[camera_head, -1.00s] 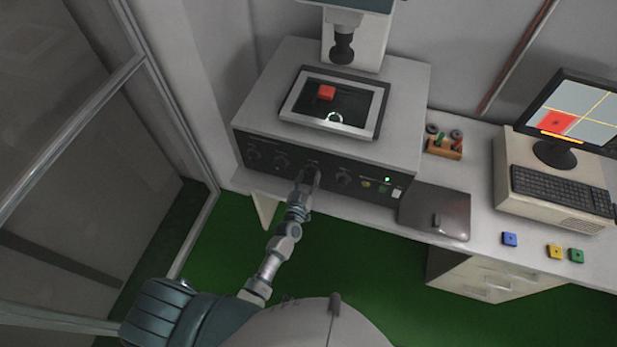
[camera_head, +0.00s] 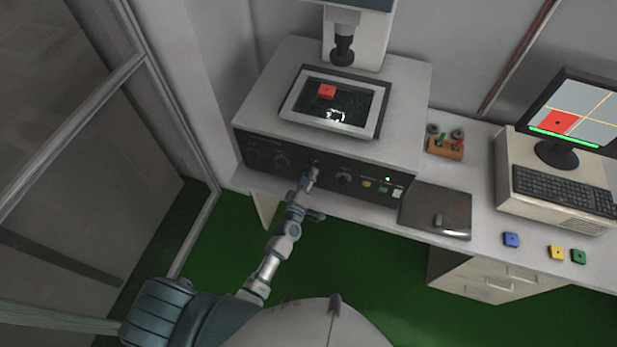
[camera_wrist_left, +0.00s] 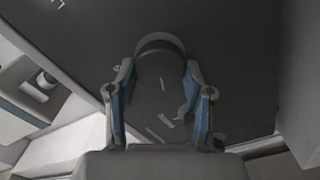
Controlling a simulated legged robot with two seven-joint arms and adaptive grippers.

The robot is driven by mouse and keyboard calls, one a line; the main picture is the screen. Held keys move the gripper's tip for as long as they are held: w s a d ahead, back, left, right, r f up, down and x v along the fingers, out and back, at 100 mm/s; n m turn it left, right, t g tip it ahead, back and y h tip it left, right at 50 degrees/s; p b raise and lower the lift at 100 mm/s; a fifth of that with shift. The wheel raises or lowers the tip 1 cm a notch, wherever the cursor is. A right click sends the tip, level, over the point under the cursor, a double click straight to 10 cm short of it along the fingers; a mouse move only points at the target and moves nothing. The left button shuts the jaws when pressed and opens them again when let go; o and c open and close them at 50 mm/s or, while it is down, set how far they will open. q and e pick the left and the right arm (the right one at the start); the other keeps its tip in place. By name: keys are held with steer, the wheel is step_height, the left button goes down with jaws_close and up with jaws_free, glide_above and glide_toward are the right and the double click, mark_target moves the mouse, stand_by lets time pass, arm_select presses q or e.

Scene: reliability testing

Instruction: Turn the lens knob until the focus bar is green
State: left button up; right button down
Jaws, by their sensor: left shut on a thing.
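The grey machine (camera_head: 405,95) has a dark front panel with a row of knobs. My left gripper (camera_head: 309,177) is at the middle of that panel, shut on the lens knob. In the left wrist view the gripper (camera_wrist_left: 160,108) has a blue-padded finger on each side of the dark round knob (camera_wrist_left: 160,58). In the head view my fingers mostly hide the knob. The focus bar (camera_head: 565,138) along the bottom of the monitor picture (camera_head: 597,105) is green. My right gripper is not in view.
A red block (camera_head: 327,91) lies on the machine's framed stage (camera_head: 295,103) below the lens (camera_head: 342,48). Another knob (camera_head: 344,178) and small buttons are right of my gripper.

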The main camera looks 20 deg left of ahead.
arm_select(q)
steer(key=shift+s+f, duration=0.1)
steer(key=shift+f, duration=0.15)
stand_by(0.3)
steer(key=o, duration=1)
steer(key=shift+c, duration=0.2)
steer(key=shift+o, duration=1)
steer(key=shift+r, duration=0.1)
steer(key=s, duration=1.1)
steer(key=shift+s+a, duration=0.15)
steer(key=shift+s, duration=0.25)
